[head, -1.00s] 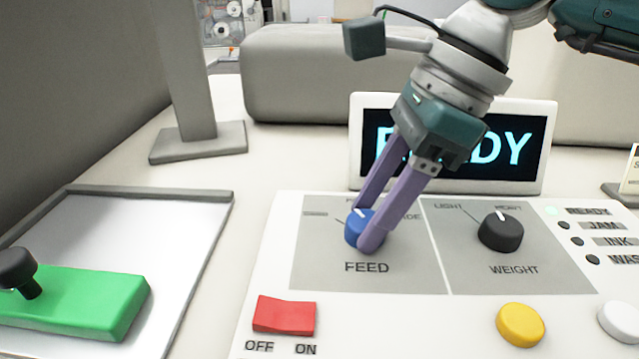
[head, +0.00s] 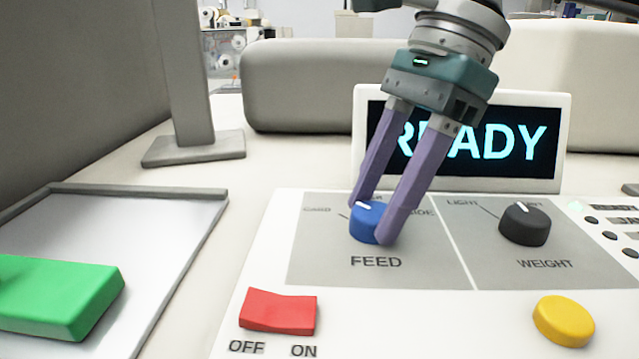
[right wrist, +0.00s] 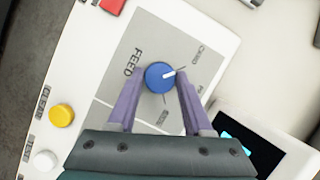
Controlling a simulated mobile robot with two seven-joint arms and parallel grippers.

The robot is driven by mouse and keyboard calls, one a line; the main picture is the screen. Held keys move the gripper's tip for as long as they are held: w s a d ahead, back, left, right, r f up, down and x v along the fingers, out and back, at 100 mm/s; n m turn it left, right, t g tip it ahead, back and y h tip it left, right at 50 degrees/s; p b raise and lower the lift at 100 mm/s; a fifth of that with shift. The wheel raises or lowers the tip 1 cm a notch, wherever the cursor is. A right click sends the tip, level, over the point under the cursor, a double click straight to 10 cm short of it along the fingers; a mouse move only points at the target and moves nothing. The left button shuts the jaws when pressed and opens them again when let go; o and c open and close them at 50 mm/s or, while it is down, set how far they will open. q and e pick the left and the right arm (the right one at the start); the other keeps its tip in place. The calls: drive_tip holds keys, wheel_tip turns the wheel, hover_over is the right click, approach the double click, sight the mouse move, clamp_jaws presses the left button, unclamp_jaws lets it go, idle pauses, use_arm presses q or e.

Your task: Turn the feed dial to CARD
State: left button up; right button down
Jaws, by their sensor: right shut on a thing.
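The blue feed dial (head: 366,228) stands on the grey panel above the word FEED. Its white pointer points up and slightly left, close to the partly hidden middle label and to the right of the CARD mark. My right gripper (head: 374,221) is shut on the dial, one finger on each side. In the right wrist view, the blue dial (right wrist: 158,79) sits between the two purple fingers (right wrist: 157,92), and its pointer lies between the CARD label and the middle label. My left gripper is not in view.
A black weight dial (head: 525,226) is right of the feed dial. A red switch (head: 278,313) and a yellow button (head: 563,320) are in front. The READY screen (head: 540,145) stands behind. A green block (head: 60,300) lies on a tray (head: 150,235) at left.

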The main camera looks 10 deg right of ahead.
drive_tip(key=shift+c, duration=1.5)
unclamp_jaws()
drive_tip(key=b+v, duration=0.1)
drive_tip(key=v, duration=0.9)
